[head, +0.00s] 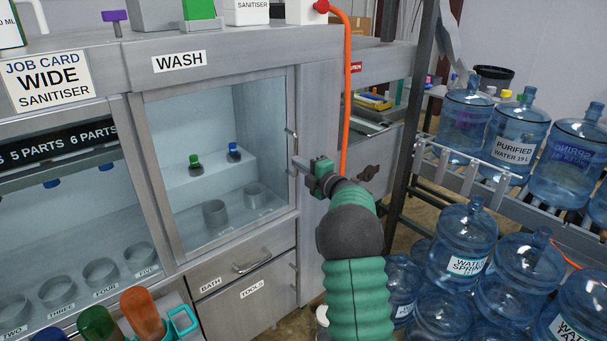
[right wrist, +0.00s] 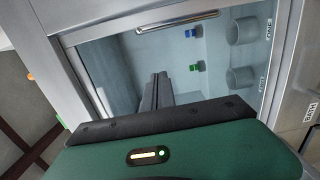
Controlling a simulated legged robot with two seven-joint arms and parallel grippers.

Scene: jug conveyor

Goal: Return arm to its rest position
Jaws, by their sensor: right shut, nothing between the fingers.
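My right arm (head: 355,260), with green sleeves, reaches up from the bottom of the head view. Its gripper (head: 297,166) is beside the right edge of the WASH cabinet's glass door (head: 220,150), near the door handle. In the right wrist view the gripper (right wrist: 160,82) has its dark fingers together with nothing between them, in front of the cabinet glass. I cannot tell whether it touches the door. My left gripper is not in view.
An orange hose (head: 347,80) hangs just behind my right gripper. Racks at right hold several water jugs (head: 514,140), with more jugs (head: 460,240) below, close to my arm.

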